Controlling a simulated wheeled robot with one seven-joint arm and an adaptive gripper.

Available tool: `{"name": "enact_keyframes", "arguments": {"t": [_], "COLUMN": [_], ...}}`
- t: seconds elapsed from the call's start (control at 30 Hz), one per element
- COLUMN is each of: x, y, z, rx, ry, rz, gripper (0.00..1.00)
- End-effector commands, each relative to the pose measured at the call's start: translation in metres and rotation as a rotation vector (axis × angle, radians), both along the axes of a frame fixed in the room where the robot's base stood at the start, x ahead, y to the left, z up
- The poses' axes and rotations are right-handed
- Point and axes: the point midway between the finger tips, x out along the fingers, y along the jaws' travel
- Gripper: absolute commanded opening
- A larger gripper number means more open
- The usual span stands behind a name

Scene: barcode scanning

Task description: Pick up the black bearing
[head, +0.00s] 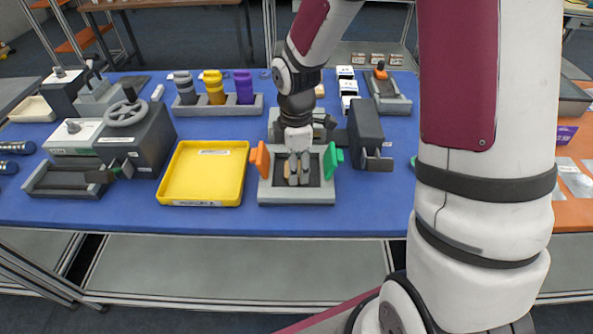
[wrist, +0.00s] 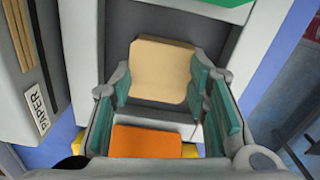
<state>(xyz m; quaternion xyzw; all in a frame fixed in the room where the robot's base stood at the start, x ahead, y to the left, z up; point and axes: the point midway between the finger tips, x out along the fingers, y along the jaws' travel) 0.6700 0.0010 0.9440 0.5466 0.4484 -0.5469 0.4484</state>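No object that I can surely tell as the black bearing shows in either view. In the head view, my gripper (head: 298,178) points down into a grey fixture (head: 296,198) with a dark recess, an orange piece on its left and a green piece on its right. In the wrist view, the green-padded fingers (wrist: 162,88) stand wide apart. A beige block (wrist: 162,70) lies between or just beyond the fingertips; whether the pads touch it I cannot tell. A dark grey ring stack (head: 184,87) stands at the back left, next to yellow and purple ones.
A yellow tray (head: 205,175), empty, lies left of the fixture. A dark grey machine with a handwheel (head: 127,115) stands further left. A dark grey box (head: 369,133) stands close on the fixture's right. The blue tabletop (head: 250,222) is clear along the front edge.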

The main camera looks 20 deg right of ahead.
Motion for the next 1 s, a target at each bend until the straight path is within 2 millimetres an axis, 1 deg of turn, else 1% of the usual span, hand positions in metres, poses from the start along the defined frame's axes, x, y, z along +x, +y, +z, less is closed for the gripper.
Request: {"name": "enact_keyframes", "arguments": {"t": [0.03, 0.07, 0.27, 0.37, 0.47, 0.63, 1.0], "x": [0.000, 0.000, 0.000, 0.001, 0.001, 0.002, -0.081], "y": [0.000, 0.000, 0.000, 0.000, 0.000, 0.000, 0.015], "z": [0.000, 0.000, 0.001, 0.005, 0.012, 0.037, 0.044], "rx": [0.000, 0.000, 0.000, 0.001, 0.000, 0.000, -0.001], "ry": [-0.001, -0.001, -0.001, -0.002, -0.004, -0.007, -0.001], "rz": [0.000, 0.000, 0.000, -0.001, -0.001, -0.001, 0.000], "gripper": [0.10, 0.05, 0.05, 0.05, 0.05, 0.05, 0.05]}}
